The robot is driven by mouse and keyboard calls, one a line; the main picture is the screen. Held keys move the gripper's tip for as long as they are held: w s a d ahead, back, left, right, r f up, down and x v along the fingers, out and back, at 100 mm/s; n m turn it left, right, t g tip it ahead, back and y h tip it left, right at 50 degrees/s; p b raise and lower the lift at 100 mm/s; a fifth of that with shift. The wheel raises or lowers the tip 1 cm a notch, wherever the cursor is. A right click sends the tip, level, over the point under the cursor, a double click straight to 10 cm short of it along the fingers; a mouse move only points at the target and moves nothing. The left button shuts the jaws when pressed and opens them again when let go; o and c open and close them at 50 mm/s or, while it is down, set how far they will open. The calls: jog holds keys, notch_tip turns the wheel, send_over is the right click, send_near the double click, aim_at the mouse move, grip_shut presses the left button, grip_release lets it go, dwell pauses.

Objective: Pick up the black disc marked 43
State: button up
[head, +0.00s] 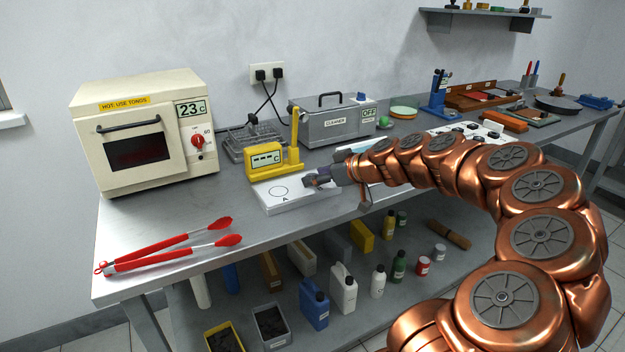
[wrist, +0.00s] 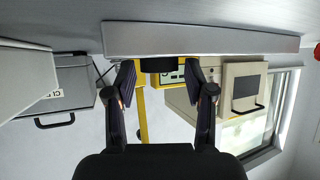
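My gripper (head: 316,181) is low over the right part of a white block marked A (head: 290,196), beside the yellow display unit. In the wrist view, which is upside down, its two dark fingers (wrist: 161,78) stand apart. A black disc-like piece (wrist: 161,64) shows between the fingertips against a pale slab (wrist: 200,38). Whether the fingers touch it is not clear. No number is readable on it. Several small black discs (head: 472,126) lie on a white sheet farther right on the bench. Their marks are too small to read.
The yellow display unit (head: 263,160) with its upright post stands behind the block. A cream oven (head: 145,130) is at left, with red tongs (head: 170,247) in front. A grey cleaner box (head: 335,122) is behind.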

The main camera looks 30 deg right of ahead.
jog(key=c, duration=0.9)
jog(key=shift+o, duration=0.2)
